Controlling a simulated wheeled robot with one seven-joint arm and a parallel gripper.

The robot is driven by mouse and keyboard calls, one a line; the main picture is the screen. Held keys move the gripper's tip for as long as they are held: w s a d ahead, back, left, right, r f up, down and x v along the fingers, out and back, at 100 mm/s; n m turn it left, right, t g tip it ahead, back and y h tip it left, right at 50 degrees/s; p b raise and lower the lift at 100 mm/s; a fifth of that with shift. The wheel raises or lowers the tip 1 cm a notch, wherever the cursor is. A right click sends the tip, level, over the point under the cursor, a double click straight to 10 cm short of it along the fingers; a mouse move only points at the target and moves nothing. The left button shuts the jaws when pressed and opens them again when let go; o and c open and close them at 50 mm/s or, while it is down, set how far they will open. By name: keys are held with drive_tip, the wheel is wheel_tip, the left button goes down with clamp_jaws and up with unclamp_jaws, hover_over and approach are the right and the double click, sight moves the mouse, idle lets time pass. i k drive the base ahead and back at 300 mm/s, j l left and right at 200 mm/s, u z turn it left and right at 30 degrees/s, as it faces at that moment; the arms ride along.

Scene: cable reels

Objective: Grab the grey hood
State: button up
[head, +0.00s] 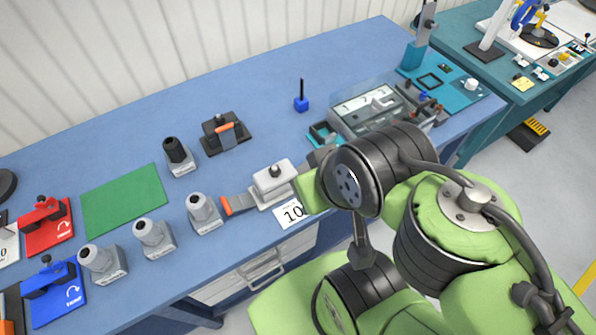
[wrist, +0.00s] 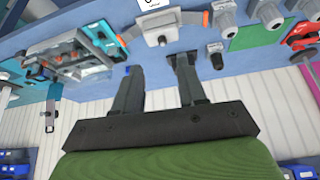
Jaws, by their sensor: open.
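Several grey hoods with round cable necks and square bases stand upright on the blue bench: one near the middle (head: 203,212), one left of it (head: 152,237), and one farther left (head: 101,262). A similar one with a black neck (head: 179,155) stands behind them. I cannot tell which one the task means. My gripper (wrist: 157,64) is open and empty above the bench. My arm mostly hides it in the head view.
A pale grey block with a knob (head: 272,184) and an orange-ended strap sits right of the hoods. A black holder with an orange handle (head: 224,134) stands behind. A green mat (head: 124,199), red unit (head: 46,225) and blue unit (head: 53,291) lie left. A parts tray (head: 366,114) is right.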

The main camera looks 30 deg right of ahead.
sight(271, 183)
drive_tip(key=l+u, duration=0.25)
drive_tip(key=u, duration=0.15)
drive_tip(key=l+u, duration=0.3)
drive_tip(key=u, duration=0.15)
drive_tip(key=k+l+u, duration=0.1)
drive_tip(key=l+u, duration=0.15)
drive_tip(key=u, duration=0.15)
drive_tip(key=k+l+u, duration=0.1)
drive_tip(key=u, duration=0.3)
drive_tip(key=k+l+u, duration=0.15)
drive_tip(key=l+u, duration=0.15)
drive_tip(key=u, duration=0.15)
drive_tip(key=k+l+u, duration=0.15)
drive_tip(key=u, duration=0.25)
